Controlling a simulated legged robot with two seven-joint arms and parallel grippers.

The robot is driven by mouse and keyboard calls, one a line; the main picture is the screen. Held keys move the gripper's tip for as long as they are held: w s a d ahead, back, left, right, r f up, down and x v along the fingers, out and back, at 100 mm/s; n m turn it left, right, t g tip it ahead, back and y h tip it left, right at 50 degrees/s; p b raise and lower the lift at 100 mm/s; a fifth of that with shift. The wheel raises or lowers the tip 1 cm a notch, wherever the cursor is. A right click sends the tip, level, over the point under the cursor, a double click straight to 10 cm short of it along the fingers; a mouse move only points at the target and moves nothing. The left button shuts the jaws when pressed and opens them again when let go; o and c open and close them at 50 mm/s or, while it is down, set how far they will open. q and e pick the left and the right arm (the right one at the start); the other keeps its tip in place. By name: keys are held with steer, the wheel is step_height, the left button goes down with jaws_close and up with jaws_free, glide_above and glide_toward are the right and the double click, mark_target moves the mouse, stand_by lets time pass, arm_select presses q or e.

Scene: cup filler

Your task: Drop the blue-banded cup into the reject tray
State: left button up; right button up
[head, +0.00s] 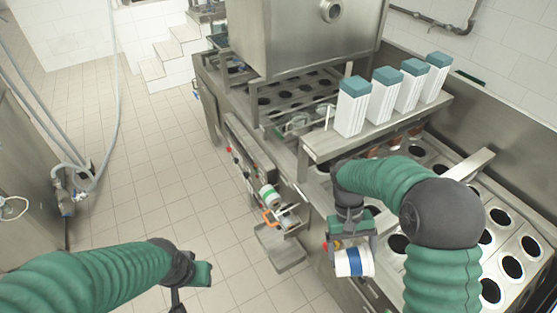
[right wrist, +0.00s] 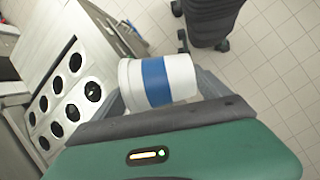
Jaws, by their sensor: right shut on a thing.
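The blue-banded cup (head: 345,264) is white with a wide blue band and lies on its side in my right gripper (head: 354,256). The right gripper is shut on it, in front of the machine. In the right wrist view the cup (right wrist: 180,80) sits between the fingers. A grey metal tray (head: 279,254), likely the reject tray, juts out low from the machine's side, left of the held cup and apart from it. My left gripper (head: 190,290) is at the bottom edge, partly cut off; its fingers are unclear.
A green-banded white cup (head: 267,194) is by the machine's side, above the tray, near an orange part (head: 270,217). Several tall white sleeves with teal tops (head: 352,105) stand on a shelf (head: 330,146). The machine's plate has round holes.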

step_height(320, 180, down, 12)
steer(key=b, duration=1)
steer(key=shift+w+f+b, duration=0.15)
steer(key=shift+w+b, duration=0.1)
steer(key=shift+b, duration=0.05)
